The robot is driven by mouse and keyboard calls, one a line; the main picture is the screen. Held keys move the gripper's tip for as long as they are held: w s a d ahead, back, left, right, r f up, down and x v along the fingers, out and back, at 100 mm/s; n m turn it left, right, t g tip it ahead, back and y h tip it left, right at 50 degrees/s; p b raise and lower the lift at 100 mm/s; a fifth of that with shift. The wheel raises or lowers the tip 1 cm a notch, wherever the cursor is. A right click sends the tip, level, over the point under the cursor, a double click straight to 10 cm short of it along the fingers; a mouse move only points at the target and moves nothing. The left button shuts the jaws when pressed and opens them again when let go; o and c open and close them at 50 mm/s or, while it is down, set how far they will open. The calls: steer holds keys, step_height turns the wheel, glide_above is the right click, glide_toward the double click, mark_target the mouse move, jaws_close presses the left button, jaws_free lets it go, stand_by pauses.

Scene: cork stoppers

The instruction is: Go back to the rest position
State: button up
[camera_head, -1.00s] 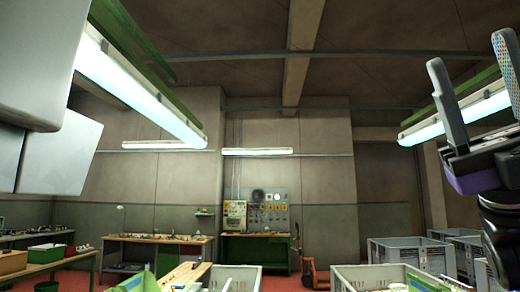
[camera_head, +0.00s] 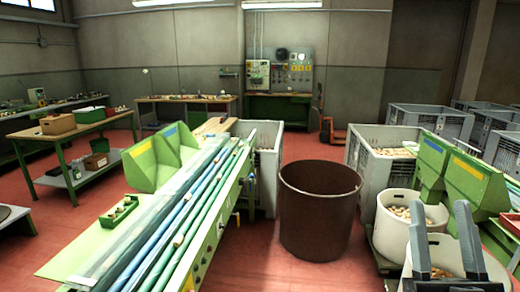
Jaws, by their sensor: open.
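My gripper (camera_head: 441,222) shows at the lower right edge of the head view. Its two grey fingers point up and stand apart, with nothing between them. The fingers overlap the white bucket (camera_head: 455,250) in the picture; I cannot tell how far apart they are in depth. The rest of my arm is out of frame below.
A green sorting machine (camera_head: 210,235) with long rails fills the middle left. A brown bin (camera_head: 320,215) stands right of it on red floor. A second white bucket (camera_head: 405,225) holds corks. Grey crates (camera_head: 375,160) stand behind. Red floor (camera_head: 310,150) shows clear beyond the bin.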

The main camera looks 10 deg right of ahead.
steer(key=s+a+f+g+y+b, duration=0.1)
steer(key=s+a+f+g+y, duration=0.2)
steer(key=f, duration=0.7)
steer(key=s+a+f+g+y, duration=0.1)
steer(key=s+a+f+g, duration=0.25)
steer(key=s+f, duration=0.45)
steer(key=s+a+f+n+g+y+b, duration=0.1)
steer(key=s+a+f+g+y, duration=0.3)
steer(key=s+f, duration=1)
steer(key=shift+s+a+f+n+g, duration=0.15)
steer(key=shift+a+n+g, duration=0.6)
steer(key=shift+a, duration=0.3)
